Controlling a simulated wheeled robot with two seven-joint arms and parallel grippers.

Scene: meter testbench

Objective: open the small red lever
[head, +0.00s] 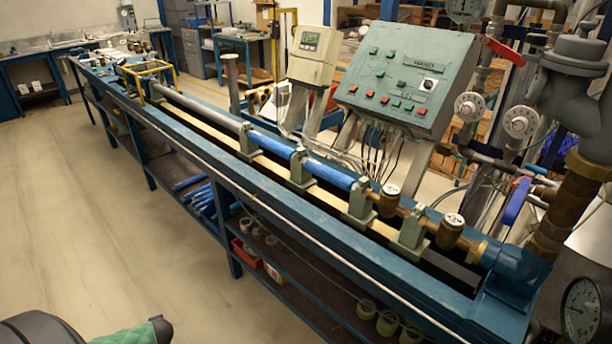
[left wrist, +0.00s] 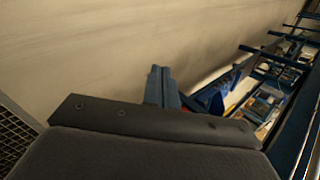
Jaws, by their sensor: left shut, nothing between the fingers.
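A red lever (head: 506,51) shows in the head view at the upper right, among the pipes right of the green control panel. It slopes down to the right, and its far end meets the pipework beside a large grey valve body. It looks small at this distance. My left gripper (left wrist: 161,72) shows in the left wrist view with its fingers together and nothing between them, above the floor beside the bench. It is well away from the red lever, which is not in the wrist view. My right gripper is in neither view.
A long blue testbench (head: 290,185) runs diagonally across the head view. The control panel (head: 408,78) stands behind it. A blue lever (head: 516,201) and round dials (head: 519,122) are near the pipes. A pressure gauge (head: 581,308) is at lower right. The floor (head: 90,200) at left is clear.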

